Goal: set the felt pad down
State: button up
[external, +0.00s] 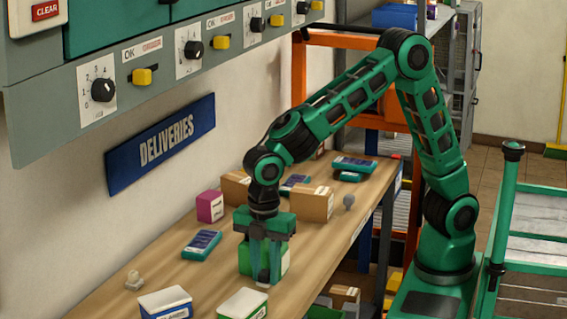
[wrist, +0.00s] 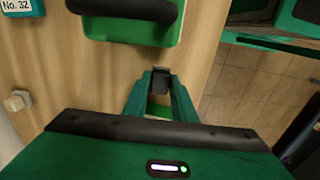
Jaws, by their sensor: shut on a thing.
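My gripper (external: 264,277) points down over the wooden table (external: 180,272). Its fingers are shut on a small dark grey piece, which I take to be the felt pad (wrist: 160,82). The pad shows between the fingertips in the wrist view; the fingers cover much of it in the external view. It is low, close to the tabletop, but I cannot tell whether it touches. A green block (external: 285,258) stands just behind the fingers; the wrist view shows a green body with a black handle (wrist: 130,8) beyond them.
A teal pack (external: 202,244), a magenta box (external: 210,207) and a beige knob (external: 133,280) lie left. Cardboard boxes (external: 312,203) stand behind. The table edge is close on the right.

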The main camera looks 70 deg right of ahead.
aim_at(266, 272)
jog(key=shift+f, duration=1.45)
jog(key=o, duration=1)
jog(key=shift+f, duration=0.1)
notch_tip(266, 272, up, 12)
jog(key=shift+r, duration=0.15)
